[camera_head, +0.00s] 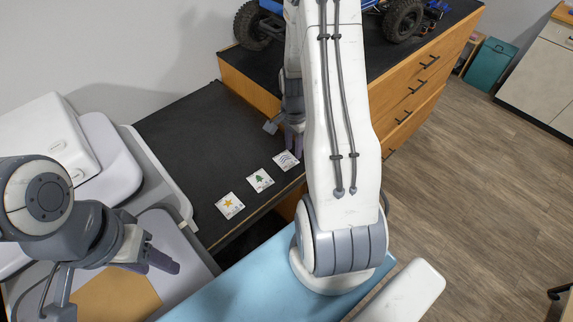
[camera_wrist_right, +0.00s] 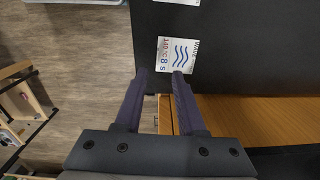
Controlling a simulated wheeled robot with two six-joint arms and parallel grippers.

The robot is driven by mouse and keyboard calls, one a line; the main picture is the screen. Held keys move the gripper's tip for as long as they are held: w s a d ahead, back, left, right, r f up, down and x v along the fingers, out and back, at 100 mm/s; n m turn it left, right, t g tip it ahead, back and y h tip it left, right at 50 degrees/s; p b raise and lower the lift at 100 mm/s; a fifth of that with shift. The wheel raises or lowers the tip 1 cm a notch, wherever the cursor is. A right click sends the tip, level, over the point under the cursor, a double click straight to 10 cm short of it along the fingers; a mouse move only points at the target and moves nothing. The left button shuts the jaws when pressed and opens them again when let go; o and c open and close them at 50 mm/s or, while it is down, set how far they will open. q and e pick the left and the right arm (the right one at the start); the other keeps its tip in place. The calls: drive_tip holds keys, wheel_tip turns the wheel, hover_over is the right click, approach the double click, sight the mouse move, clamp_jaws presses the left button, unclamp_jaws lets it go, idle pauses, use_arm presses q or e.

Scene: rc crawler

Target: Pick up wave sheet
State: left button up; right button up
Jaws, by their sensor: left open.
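The wave sheet (camera_head: 286,160) is a small white card with dark wavy lines, lying flat near the front edge of the black worktop. In the right wrist view the wave sheet (camera_wrist_right: 178,54) shows blue waves and red print, just beyond my fingertips. My right gripper (camera_wrist_right: 160,73) is open, with nothing between its fingers; the right fingertip appears close to the sheet's near edge. In the head view my right gripper (camera_head: 293,141) is beside the sheet, partly hidden by my arm. My left gripper (camera_head: 158,263) is open and empty at the lower left, away from the sheet.
A tree sheet (camera_head: 260,180) and a star sheet (camera_head: 230,205) lie in a row beside the wave sheet. A wooden drawer cabinet (camera_head: 410,95) with a blue crawler (camera_head: 270,8) stands behind. White equipment (camera_head: 60,140) is at left. The black worktop's (camera_head: 190,125) rear is clear.

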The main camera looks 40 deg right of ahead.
sight(294, 163)
drive_tip(key=f+b, duration=0.1)
drive_tip(key=f, duration=0.1)
drive_tip(key=f+b, duration=0.1)
drive_tip(key=b, duration=0.1)
drive_tip(key=f+b, duration=0.1)
drive_tip(key=f, duration=0.1)
drive_tip(key=shift+s+f+b, duration=0.25)
drive_tip(key=shift+f+b, duration=0.05)
drive_tip(key=shift+f, duration=0.05)
drive_tip(key=shift+r, duration=0.1)
clamp_jaws()
